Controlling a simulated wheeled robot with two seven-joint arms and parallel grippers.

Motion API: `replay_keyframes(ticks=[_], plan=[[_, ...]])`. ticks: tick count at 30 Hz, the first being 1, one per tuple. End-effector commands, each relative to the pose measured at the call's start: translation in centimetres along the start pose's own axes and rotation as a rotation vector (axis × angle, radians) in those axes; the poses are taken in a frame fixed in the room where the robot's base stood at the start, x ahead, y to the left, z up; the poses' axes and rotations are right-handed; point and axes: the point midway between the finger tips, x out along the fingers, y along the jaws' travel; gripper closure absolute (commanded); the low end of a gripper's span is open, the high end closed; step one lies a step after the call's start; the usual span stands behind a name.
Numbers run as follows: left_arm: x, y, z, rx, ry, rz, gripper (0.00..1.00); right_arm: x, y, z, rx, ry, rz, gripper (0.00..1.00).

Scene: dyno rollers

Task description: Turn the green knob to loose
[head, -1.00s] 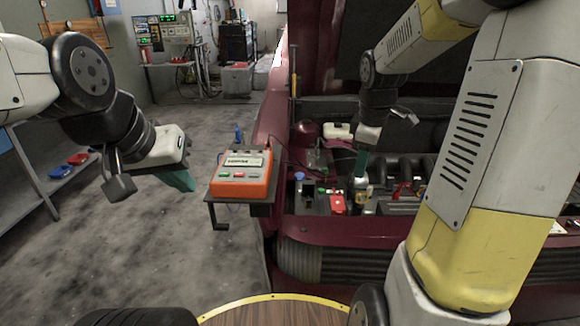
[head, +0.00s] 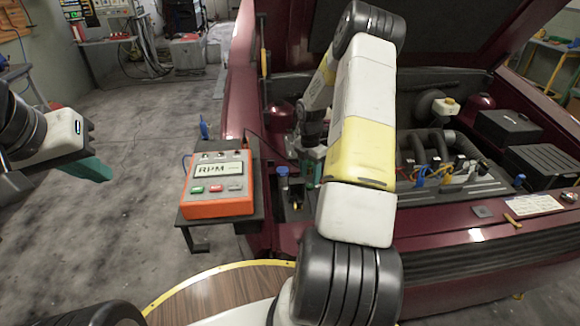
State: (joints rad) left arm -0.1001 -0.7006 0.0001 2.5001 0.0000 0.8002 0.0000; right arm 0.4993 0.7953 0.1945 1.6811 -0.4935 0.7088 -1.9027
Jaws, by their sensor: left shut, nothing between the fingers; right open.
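I cannot make out the green knob; my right arm covers part of the engine bay (head: 470,188). My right gripper (head: 312,165) is down in the left part of the bay, largely hidden behind my own arm, with only a bit of its teal fingers showing. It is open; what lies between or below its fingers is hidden. My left gripper (head: 92,169) is shut and empty, over the floor at the left, well away from the car.
An orange RPM box (head: 219,205) with a green and a red button sits on a dark stand left of the bay. A blue cap (head: 282,171) is left of my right gripper. Black hoses (head: 428,150) and a black box (head: 508,126) fill the bay's right. The raised hood is above.

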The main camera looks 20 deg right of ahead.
Motion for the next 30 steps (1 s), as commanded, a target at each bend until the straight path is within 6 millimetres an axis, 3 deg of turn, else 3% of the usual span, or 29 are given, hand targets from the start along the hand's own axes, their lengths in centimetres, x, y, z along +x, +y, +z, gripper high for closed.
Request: replay_keyframes(ticks=[7, 17, 18, 25, 30], plan=[[0.0, 0.0, 0.0, 0.0, 0.0, 0.0, 1.0, 3.2, 0.0, 0.0, 0.0, 0.0, 0.0, 0.54], [0.0, 0.0, 0.0, 0.0, 0.0, 0.0, 1.0, 3.8, 0.0, 0.0, 0.001, -0.001, 0.001, 0.54], [0.0, 0.0, 0.0, 0.0, 0.0, 0.0, 1.0, 3.8, 0.0, 0.0, 0.001, -0.001, 0.001, 0.55], [0.0, 0.0, 0.0, 0.0, 0.0, 0.0, 1.0, 3.8, 0.0, 0.0, 0.001, -0.001, 0.001, 1.0], [0.0, 0.0, 0.0, 0.0, 0.0, 0.0, 1.0, 3.7, 0.1, 0.0, 0.003, -0.001, 0.001, 1.0]])
